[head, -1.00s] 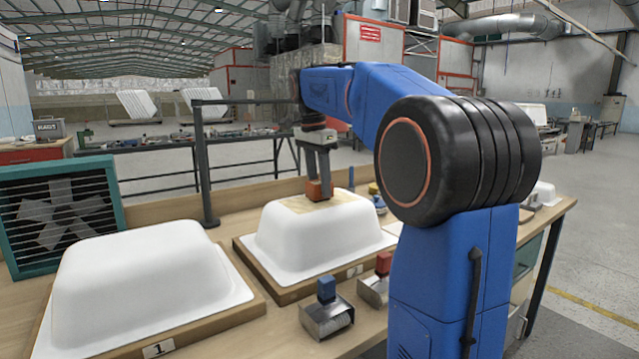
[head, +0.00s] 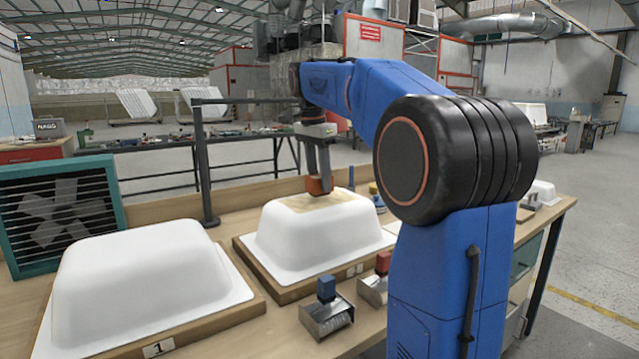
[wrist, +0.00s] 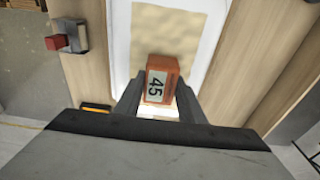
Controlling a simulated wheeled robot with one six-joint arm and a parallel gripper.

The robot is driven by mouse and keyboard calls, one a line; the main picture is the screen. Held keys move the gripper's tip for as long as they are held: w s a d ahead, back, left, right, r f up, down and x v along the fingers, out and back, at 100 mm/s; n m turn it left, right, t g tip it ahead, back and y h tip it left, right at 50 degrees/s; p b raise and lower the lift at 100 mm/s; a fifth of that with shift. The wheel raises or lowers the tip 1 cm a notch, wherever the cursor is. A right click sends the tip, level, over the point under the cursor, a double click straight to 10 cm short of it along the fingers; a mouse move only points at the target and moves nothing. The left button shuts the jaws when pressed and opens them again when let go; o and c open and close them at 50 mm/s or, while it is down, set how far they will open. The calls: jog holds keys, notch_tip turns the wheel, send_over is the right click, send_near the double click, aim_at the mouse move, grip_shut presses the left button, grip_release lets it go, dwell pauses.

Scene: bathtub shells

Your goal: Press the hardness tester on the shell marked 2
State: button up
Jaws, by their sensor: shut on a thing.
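The hardness tester (head: 319,186) is a small orange block, held between the two fingers of my gripper (head: 318,178). In the wrist view the tester (wrist: 160,78) sits between the fingertips and its display reads 45. It is over the tan patch on top of the middle white shell (head: 305,235); a small gap seems to lie under it. The tag on this shell's wooden board (head: 355,269) is too small to read surely. The nearer left shell (head: 140,275) has a tag marked 1 (head: 158,348).
Two metal tools, one with a blue handle (head: 327,310) and one with a red handle (head: 377,278), lie in front of the middle shell. A teal-framed fan (head: 60,210) stands at the back left. A dark post (head: 205,165) rises behind the shells.

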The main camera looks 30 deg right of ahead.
jog(key=shift+r, duration=2.8)
jog(key=shift+f, duration=0.1)
